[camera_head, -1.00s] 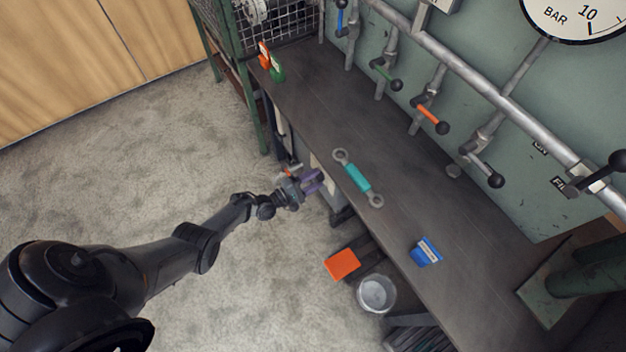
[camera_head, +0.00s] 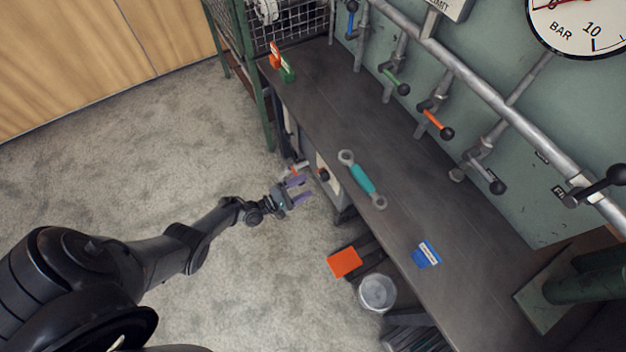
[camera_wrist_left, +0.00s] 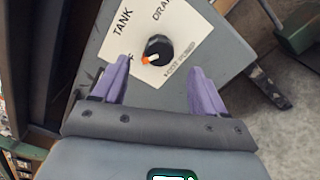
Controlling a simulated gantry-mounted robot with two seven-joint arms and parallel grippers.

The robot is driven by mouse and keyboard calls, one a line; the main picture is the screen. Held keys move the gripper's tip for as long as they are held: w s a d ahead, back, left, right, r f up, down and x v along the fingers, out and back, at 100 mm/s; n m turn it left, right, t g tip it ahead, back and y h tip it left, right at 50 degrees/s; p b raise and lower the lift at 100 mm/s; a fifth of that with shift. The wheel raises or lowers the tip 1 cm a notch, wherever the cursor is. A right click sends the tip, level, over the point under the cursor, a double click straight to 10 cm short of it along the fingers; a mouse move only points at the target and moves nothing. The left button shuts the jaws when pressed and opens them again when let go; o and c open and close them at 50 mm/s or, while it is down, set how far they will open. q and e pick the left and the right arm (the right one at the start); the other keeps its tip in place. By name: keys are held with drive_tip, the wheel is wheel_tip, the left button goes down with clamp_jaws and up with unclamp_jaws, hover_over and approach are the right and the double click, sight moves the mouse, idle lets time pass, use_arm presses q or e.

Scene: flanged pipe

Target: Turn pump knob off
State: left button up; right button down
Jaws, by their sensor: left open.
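The pump knob (camera_wrist_left: 158,49) is a round black knob with an orange pointer mark, on a white label plate (camera_wrist_left: 180,30) reading TANK and DRAIN, on a grey box. The mark faces the lower left in the left wrist view. In the head view the knob (camera_head: 324,175) is small, on the box front below the bench edge. My left gripper (camera_head: 300,189) has purple fingers and is open in front of the box, apart from the knob. In the left wrist view its fingertips (camera_wrist_left: 160,66) sit either side of and below the knob, with nothing between them. My right gripper is not in view.
A bench (camera_head: 330,120) runs above the box, carrying a teal-handled wrench (camera_head: 362,180) and a blue item (camera_head: 426,253). Pipes with coloured levers line the wall. A metal bucket (camera_head: 377,292) and an orange item (camera_head: 345,262) are below the bench. Floor at left is clear.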

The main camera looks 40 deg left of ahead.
use_arm(q)
drive_tip(key=shift+p+v, duration=0.3)
drive_tip(key=shift+v, duration=1.75)
